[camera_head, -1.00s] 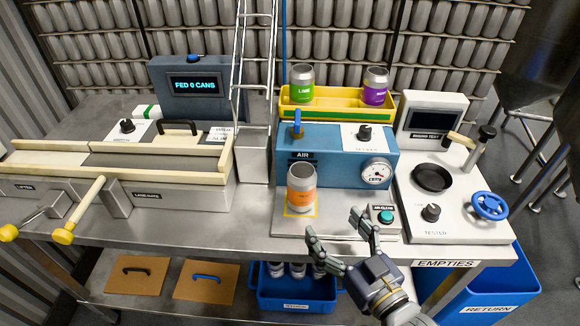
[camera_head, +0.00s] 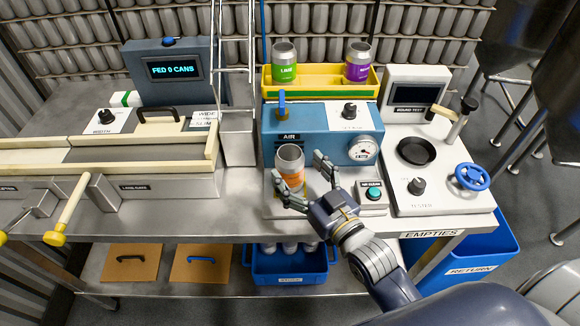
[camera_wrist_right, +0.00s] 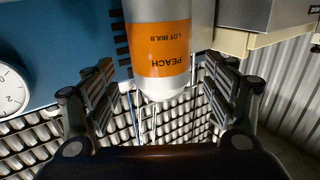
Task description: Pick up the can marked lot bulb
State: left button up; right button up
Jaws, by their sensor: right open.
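The can marked lot bulb (camera_head: 290,164) is silver with an orange label and stands upright on the plate in front of the blue air machine. In the right wrist view its label (camera_wrist_right: 160,48) reads "PEACH LOT BULB" upside down. My right gripper (camera_head: 305,178) is open, with its fingers at either side of the can's front. In the wrist view the can is between the open fingers (camera_wrist_right: 165,100), with gaps at both sides. Part of the can's lower body is hidden by the fingers in the head view. My left gripper is not in view.
The blue air machine (camera_head: 318,138) with its gauge stands right behind the can. A green button box (camera_head: 371,194) and the round tester (camera_head: 436,185) are to the right. A yellow tray (camera_head: 320,87) holds a lime can (camera_head: 284,66) and a purple can (camera_head: 358,64).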

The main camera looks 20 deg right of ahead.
aim_at(289, 160)
jog(key=x, duration=0.4)
jog(key=shift+a+r+p, duration=0.1)
jog(key=shift+r+p, duration=0.15)
jog(key=shift+p, duration=0.15)
jog(key=c, duration=0.9)
